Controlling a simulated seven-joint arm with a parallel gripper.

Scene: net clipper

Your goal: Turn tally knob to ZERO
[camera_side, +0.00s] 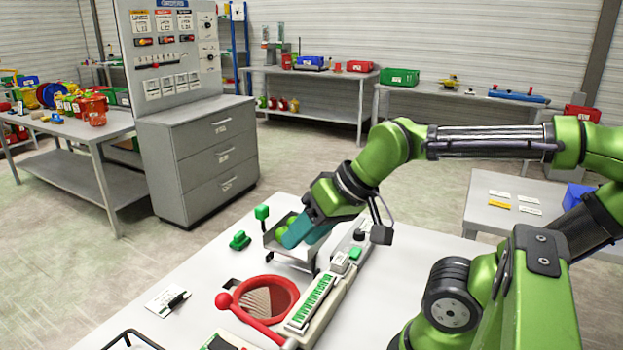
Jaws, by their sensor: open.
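My gripper (303,236) has teal fingers and is open. It points down and to the left over a small grey metal tray (300,262) on the white table. Rounded green items (287,222) show just behind and left of the fingers; I cannot tell whether the fingers touch them. A long pale device (318,308) with a row of green pieces runs along the table, with a green block (355,253) near its far end. A small dark round part (359,235) beyond that block may be the tally knob. Its pointer and any ZERO mark are too small to read.
A red-rimmed net (268,300) with a red handle lies left of the device. A green post (262,213), a green piece (240,240) and a white card (166,300) stand or lie on the table (130,325). A grey drawer cabinet (205,155) stands behind.

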